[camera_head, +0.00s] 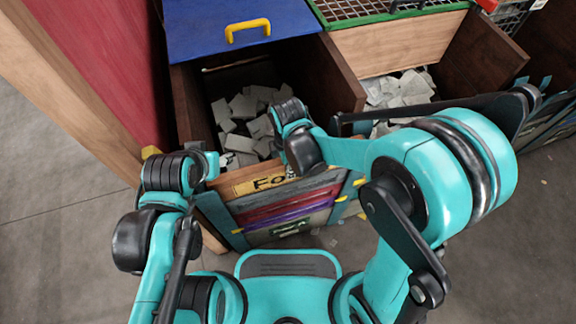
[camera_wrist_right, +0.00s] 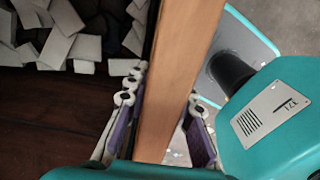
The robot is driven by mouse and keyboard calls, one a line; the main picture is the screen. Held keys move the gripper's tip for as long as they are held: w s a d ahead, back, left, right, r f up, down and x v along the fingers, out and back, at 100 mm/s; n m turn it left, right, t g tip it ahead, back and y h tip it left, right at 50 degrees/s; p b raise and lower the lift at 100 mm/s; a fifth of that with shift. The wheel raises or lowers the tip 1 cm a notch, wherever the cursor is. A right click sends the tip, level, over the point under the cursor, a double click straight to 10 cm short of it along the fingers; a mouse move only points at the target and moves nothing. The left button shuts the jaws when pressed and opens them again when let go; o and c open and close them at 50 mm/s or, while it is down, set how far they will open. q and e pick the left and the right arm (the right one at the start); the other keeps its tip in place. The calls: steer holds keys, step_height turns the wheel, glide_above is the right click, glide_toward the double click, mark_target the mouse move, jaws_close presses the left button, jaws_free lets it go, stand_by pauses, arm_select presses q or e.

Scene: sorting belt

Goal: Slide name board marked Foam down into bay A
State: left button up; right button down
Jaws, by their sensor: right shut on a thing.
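The name board (camera_head: 262,183) is yellow, and the letters "Fo" show before my right arm hides the rest. It sits across the top of the front of bay A (camera_head: 338,85), above dark, red and purple boards between teal posts. My right gripper (camera_head: 302,172) is at the board's top edge. In the right wrist view, a wooden edge (camera_wrist_right: 182,75) stands between its two purple-padded fingers (camera_wrist_right: 163,128), which are shut on the board. My left gripper (camera_head: 205,163) is beside the left post; its fingers are too unclear to read.
Bay A holds several pale foam pieces (camera_head: 243,105), also seen in the right wrist view (camera_wrist_right: 82,48). A blue lid (camera_head: 205,20) with a yellow handle is behind it. A neighbouring bay with pale pieces (camera_head: 400,88) is to the right. Grey floor (camera_head: 75,200) is open at left.

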steer(key=shift+f, duration=0.5)
steer(key=c, duration=1.2)
jaws_free()
step_height(320, 180, up, 12)
